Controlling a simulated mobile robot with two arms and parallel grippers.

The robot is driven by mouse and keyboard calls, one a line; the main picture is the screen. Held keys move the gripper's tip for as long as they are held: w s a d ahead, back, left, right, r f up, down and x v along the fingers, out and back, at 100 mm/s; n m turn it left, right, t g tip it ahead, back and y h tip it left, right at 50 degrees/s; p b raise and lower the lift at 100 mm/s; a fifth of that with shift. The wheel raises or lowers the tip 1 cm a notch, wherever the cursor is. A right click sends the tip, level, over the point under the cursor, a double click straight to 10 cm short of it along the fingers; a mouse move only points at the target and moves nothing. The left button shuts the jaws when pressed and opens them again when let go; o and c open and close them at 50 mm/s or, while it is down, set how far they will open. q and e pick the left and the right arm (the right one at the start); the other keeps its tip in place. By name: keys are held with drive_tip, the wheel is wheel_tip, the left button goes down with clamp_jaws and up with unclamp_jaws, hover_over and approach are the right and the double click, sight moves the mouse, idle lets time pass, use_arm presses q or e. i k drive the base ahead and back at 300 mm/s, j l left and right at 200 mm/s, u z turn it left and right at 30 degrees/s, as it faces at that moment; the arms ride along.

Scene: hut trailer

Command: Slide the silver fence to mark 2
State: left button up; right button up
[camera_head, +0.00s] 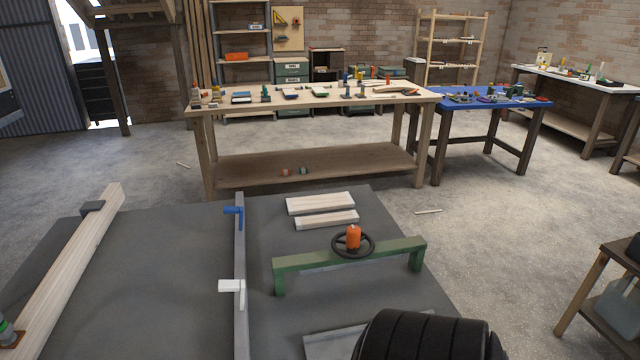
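A long straight grey bar (240,255), which looks like the silver fence, runs front to back across a dark grey flat surface (180,260). A blue handle-like piece (234,211) sits near its far end. A white block (231,286) sits on it nearer to me. I cannot make out any numbered marks, so I cannot tell which mark the bar is at. Neither of my grippers is in view.
A green beam (330,260) with a black handwheel and orange knob (353,237) stands right of the bar. Two pale boards (320,203) lie behind it. A long timber (70,260) lies at left. A black ribbed object (425,337) fills the front right.

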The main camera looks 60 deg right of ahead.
sight(241, 328)
drive_tip(key=z, duration=1.4)
drive_tip(key=k+l+z, duration=0.25)
